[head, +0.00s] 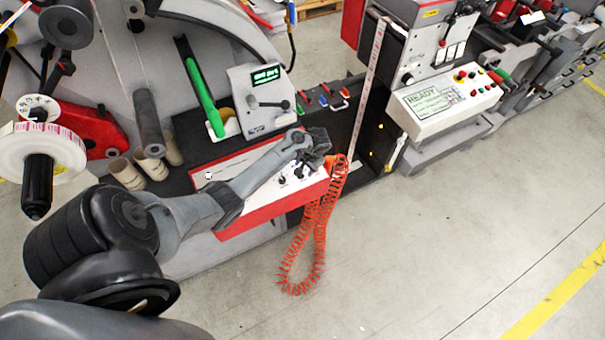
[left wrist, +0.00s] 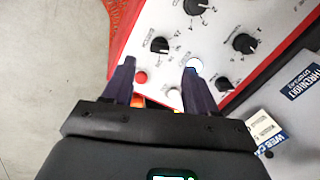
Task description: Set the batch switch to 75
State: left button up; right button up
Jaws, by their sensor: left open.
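The red-edged white control panel (head: 232,165) lies at the front of the machine; it also fills the upper right of the left wrist view (left wrist: 215,25). It carries several black rotary knobs: one left (left wrist: 160,45), one at the top (left wrist: 195,5), one right (left wrist: 243,43) and one lower (left wrist: 222,85). Their labels are too small to read, so I cannot tell which is the batch switch. My left gripper (head: 318,150) is over the panel's right part. In the wrist view its fingers (left wrist: 160,66) are open and empty, below the left knob. My right gripper is not in view.
A red button (left wrist: 141,76) and lit buttons lie near the fingers. A coiled orange hose (head: 318,225) hangs at the panel's right end. A display unit (head: 262,98) stands behind the panel. A second console (head: 440,100) is at right. The floor in front is clear.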

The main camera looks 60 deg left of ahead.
pick_arm(q)
jog(key=b+x, duration=0.1)
jog(key=x, duration=0.5)
jog(key=shift+a+f+b, duration=0.15)
jog(key=shift+f+b, duration=0.15)
jog(key=shift+f, duration=0.1)
jog(key=shift+c, duration=0.4)
jog(key=c, duration=1)
